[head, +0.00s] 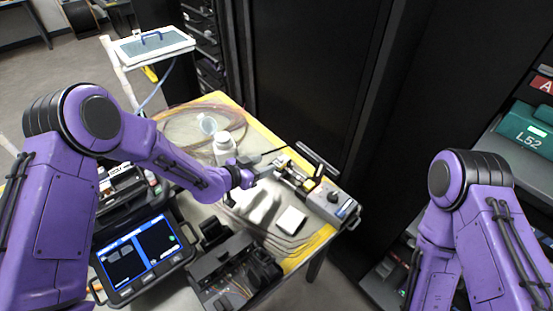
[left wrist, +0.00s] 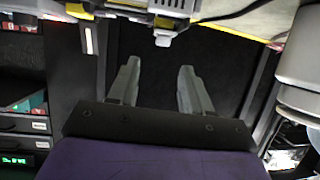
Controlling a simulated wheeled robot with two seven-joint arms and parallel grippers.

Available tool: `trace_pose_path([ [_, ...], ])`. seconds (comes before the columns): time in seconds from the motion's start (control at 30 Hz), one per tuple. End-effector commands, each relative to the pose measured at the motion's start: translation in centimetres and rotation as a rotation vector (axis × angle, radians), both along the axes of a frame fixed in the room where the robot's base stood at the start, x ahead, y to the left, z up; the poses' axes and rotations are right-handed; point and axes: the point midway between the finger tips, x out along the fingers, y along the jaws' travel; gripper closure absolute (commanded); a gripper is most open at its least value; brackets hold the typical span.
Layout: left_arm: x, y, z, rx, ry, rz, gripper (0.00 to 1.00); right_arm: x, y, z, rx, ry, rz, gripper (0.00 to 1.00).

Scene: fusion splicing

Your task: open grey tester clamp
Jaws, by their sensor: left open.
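The grey tester (head: 332,202) sits at the right end of the table, with a round knob on its top. Its clamp part (head: 296,176), with yellow and dark pieces, lies at its left side. My left gripper (head: 268,168) is just left of the clamp in the head view, apart from it as far as I can tell. In the left wrist view my left gripper (left wrist: 158,82) has its two fingers apart with nothing between them. Part of the tester's clamp (left wrist: 165,18) shows at the top edge there. My right gripper is out of view; only the right arm shows.
A white bottle (head: 224,146) and coiled fibre (head: 180,122) stand behind the left gripper. White pads (head: 291,220) lie in front of the tester. A splicer with a lit screen (head: 143,254) and a dark device (head: 232,275) fill the front. Black cabinets (head: 310,75) stand behind.

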Motion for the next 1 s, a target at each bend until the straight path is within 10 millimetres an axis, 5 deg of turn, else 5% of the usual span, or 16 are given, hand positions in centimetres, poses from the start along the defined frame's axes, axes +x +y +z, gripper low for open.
trace_pose_path([
  [0.3,4.6,-3.6,-2.4,0.001,0.001,0.001,0.51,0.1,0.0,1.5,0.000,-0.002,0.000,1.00],
  [0.67,5.4,-4.2,-2.8,0.001,0.001,0.003,0.51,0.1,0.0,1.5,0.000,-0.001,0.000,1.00],
  [0.83,5.4,-4.2,-2.8,0.001,0.001,0.003,0.97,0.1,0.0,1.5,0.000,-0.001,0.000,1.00],
  [1.0,5.4,-4.2,-2.7,0.003,0.003,0.003,0.97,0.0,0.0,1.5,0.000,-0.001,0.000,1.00],
])
